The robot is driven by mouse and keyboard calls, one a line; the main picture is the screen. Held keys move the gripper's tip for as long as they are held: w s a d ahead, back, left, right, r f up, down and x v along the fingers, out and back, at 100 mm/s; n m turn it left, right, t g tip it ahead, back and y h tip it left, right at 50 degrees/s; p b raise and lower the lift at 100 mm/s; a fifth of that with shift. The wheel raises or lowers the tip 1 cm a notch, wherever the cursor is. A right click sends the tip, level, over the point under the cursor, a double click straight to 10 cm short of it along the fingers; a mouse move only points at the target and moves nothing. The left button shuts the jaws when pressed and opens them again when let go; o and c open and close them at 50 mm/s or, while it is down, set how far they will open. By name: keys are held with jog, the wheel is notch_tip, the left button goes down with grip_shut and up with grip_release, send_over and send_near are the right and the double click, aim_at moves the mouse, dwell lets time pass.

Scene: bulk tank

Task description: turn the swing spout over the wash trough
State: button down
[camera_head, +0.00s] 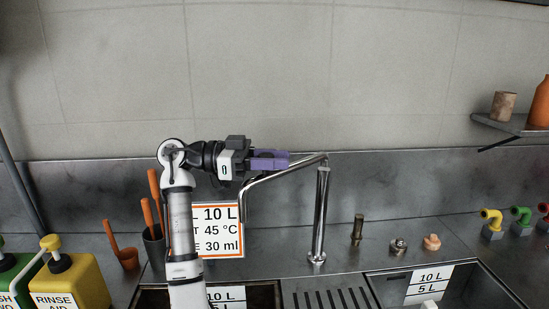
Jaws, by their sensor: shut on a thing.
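The chrome swing spout (285,173) tops an upright column (320,215) on the steel counter. Its arm slopes left from the column and its outlet end bends down beside the sign, on the left basin's side. My gripper (283,160), with purple fingers, comes from the left and is shut on the spout's arm. The exact contact is partly hidden by the fingers. Two troughs show at the bottom edge: a left basin (266,293), partly hidden by my arm, and a right basin (487,287). Neither has a readable name; both hold 10 L and 5 L level marks.
A sign (218,230) stands behind my arm. A ribbed drainboard (325,299) lies between the basins. Yellow rinse aid (75,282) and orange tools (125,255) stand left. Small fittings (398,246) and coloured taps (492,222) stand right. A wall shelf (510,126) is upper right.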

jog(key=shift+w+a, duration=0.1)
dwell(0.3)
jog(key=c, duration=1.1)
grip_release()
jog(key=a+b, duration=0.1)
jog(key=a, duration=0.3)
jog(key=w+a+b, duration=0.1)
jog(key=a, duration=0.4)
jog(key=a+b, duration=0.1)
jog(key=a, duration=0.3)
jog(key=shift+w+a, duration=0.15)
jog(key=shift+a, duration=0.2)
jog(key=shift+f, duration=0.1)
